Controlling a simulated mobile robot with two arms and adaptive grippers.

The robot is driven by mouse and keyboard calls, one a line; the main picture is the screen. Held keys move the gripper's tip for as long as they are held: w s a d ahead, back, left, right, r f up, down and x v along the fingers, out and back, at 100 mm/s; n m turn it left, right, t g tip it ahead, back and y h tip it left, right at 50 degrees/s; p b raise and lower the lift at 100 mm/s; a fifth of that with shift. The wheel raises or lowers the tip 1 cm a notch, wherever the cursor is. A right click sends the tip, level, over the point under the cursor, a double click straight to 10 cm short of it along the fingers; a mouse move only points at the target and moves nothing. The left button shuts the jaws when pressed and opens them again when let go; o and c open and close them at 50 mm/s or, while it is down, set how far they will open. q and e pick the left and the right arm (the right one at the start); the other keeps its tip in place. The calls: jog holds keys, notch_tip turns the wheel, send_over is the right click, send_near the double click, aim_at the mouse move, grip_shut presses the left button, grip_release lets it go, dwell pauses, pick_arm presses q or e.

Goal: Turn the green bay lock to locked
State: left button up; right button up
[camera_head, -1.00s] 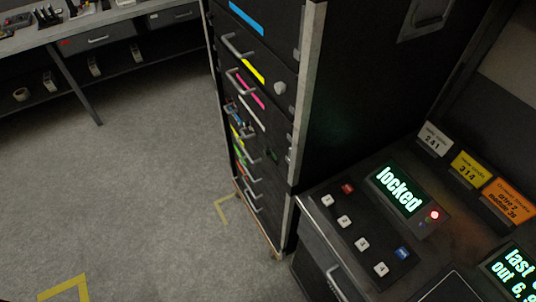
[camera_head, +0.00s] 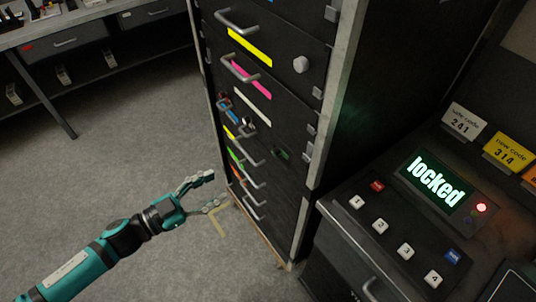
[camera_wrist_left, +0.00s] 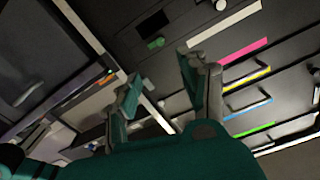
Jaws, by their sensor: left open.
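A small green piece (camera_head: 281,154), perhaps the green bay lock, sits on the right of the dark cabinet front; its setting is too small to read. A green piece also shows in the left wrist view (camera_wrist_left: 155,43), beside a dark recess. A drawer lower down carries a green label strip (camera_head: 236,158). My left gripper (camera_head: 213,191) is open and empty, in front of and left of the lower drawers, apart from the green piece. Its two spread fingers show in the left wrist view (camera_wrist_left: 163,85). My right gripper is not in view.
The cabinet (camera_head: 335,110) has several protruding drawer handles, a round knob (camera_head: 301,64) and small red and blue items (camera_head: 224,104). A console (camera_head: 400,225) at right has numbered buttons and a display reading "locked" (camera_head: 436,184). A bench (camera_head: 90,25) stands at upper left. The grey floor is open.

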pick_arm(q)
jog(key=p, duration=0.1)
send_near(274, 153)
jog(key=p+x, duration=0.1)
jog(key=x, duration=0.6)
jog(key=shift+w+d, duration=0.25)
jog(key=shift+w, duration=0.05)
jog(key=shift+w+d, duration=0.35)
jog(key=shift+d, duration=0.15)
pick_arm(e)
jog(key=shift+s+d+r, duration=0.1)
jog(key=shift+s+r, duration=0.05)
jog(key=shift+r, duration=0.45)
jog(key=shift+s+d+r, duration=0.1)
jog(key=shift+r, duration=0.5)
pick_arm(q)
jog(key=shift+c, duration=0.3)
grip_shut()
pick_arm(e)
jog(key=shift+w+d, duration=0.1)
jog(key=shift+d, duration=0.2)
